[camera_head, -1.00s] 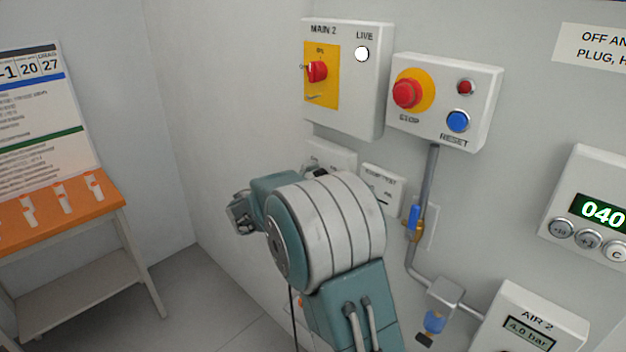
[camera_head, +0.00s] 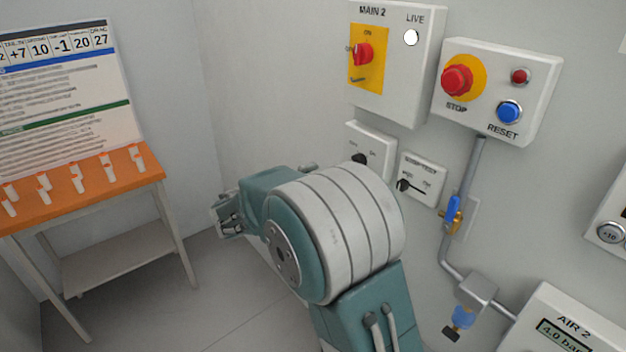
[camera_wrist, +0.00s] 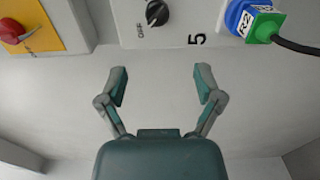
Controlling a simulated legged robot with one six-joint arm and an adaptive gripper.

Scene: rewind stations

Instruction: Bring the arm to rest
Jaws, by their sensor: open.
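My gripper (camera_wrist: 160,85) is open and empty in the wrist view, its two fingers spread before a bare pale wall. In the head view my gripper (camera_head: 230,218) shows small at the end of the folded arm, left of the large grey and teal joint. It touches nothing that I can see. The arm hides part of the wall and floor behind it.
The wall carries the MAIN 2 box (camera_head: 398,65), the STOP and RESET box (camera_head: 497,88), smaller switch boxes and a blue-handled valve (camera_head: 453,213). An orange-topped table (camera_head: 90,190) with several white tags stands left. A blue and green plug (camera_wrist: 255,20) shows in the wrist view.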

